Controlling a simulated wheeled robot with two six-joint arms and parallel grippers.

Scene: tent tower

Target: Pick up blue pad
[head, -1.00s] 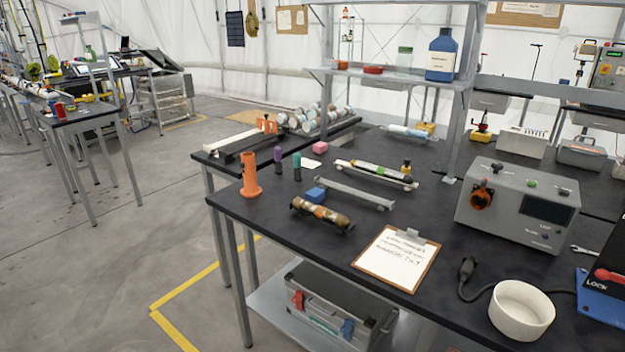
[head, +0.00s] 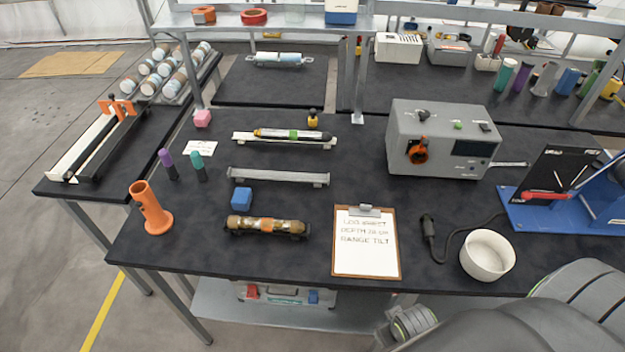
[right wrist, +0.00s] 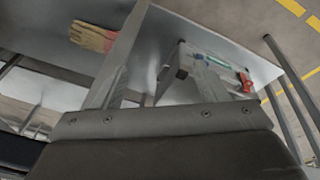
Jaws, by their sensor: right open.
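The blue pad (head: 242,197) is a small blue block. It lies on the dark tabletop in the head view, left of centre, just behind a brown and orange cylinder and in front of the left end of a grey rail. Nothing touches it from above. My right gripper shows as a broad grey body (right wrist: 155,140) across the bottom of the right wrist view; it is open, its fingertips are not clear, and the pad is not in that view. Parts of my right arm fill the lower right of the head view, far from the pad. My left gripper is out of view.
Near the pad are the brown cylinder (head: 266,226), grey rail (head: 278,177), orange holder (head: 150,208) and teal bottle (head: 198,166). A clipboard (head: 366,250), white bowl (head: 487,256) and grey device (head: 440,138) stand to the right. In the right wrist view, a case (right wrist: 215,75) sits on the lower shelf.

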